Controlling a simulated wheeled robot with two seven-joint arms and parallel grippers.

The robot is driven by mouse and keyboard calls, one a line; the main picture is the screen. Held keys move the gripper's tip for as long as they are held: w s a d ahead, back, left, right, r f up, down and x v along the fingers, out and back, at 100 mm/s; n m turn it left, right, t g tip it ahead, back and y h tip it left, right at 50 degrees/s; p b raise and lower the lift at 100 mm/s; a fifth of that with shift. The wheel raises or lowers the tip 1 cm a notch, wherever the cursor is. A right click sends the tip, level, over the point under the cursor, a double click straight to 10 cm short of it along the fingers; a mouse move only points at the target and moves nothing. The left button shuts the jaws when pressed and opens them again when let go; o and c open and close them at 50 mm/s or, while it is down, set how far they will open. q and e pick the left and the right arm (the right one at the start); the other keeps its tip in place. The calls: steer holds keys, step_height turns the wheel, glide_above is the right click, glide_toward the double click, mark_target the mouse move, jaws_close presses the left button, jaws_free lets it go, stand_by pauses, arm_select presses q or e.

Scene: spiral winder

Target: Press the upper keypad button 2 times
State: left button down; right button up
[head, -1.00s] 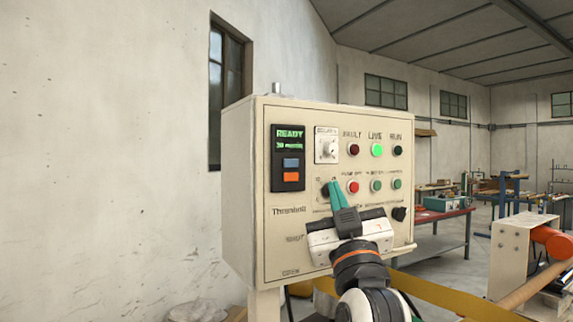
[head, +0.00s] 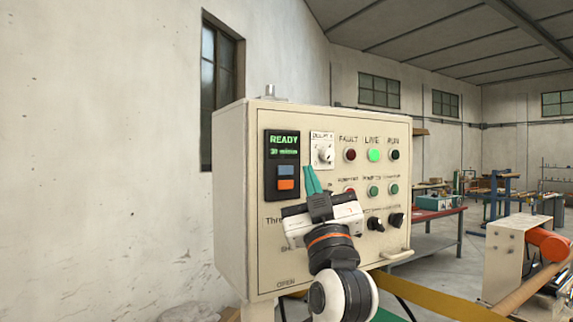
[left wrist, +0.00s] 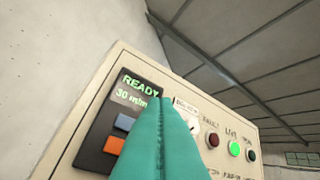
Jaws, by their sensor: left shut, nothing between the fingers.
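The keypad is a black panel on the cream control box, with a green-lettered display (head: 284,146) reading READY and a speed line. Under the display sit a blue upper button (head: 286,171) and an orange lower button (head: 286,184). Both buttons also show in the left wrist view, the blue upper one (left wrist: 124,122) above the orange one (left wrist: 113,145). My left gripper (head: 309,170) is shut and empty, its teal fingertips to the right of the keypad. In the left wrist view its fingers (left wrist: 165,105) cover the panel's right side. My right gripper is not in view.
The control box (head: 232,200) carries a white dial (head: 324,153), a dark red FAULT lamp (head: 349,155), a lit green LIVE lamp (head: 374,155) and black knobs (head: 375,223). A handle sticks out at its lower right. The winder (head: 520,255) stands at the right.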

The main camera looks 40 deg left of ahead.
mark_target(286, 170)
arm_select(q)
steer(key=a, duration=0.1)
steer(key=w+a, duration=0.1)
steer(key=a, duration=0.1)
steer(key=w+a, duration=0.1)
steer(key=shift+a, duration=0.35)
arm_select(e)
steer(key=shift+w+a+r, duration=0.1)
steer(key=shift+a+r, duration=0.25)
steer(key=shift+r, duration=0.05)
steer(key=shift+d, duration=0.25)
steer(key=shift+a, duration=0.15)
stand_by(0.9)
arm_select(q)
steer(key=shift+a, duration=0.1)
steer(key=shift+a, duration=0.1)
steer(key=shift+w+a, duration=0.15)
steer(key=shift+a, duration=0.05)
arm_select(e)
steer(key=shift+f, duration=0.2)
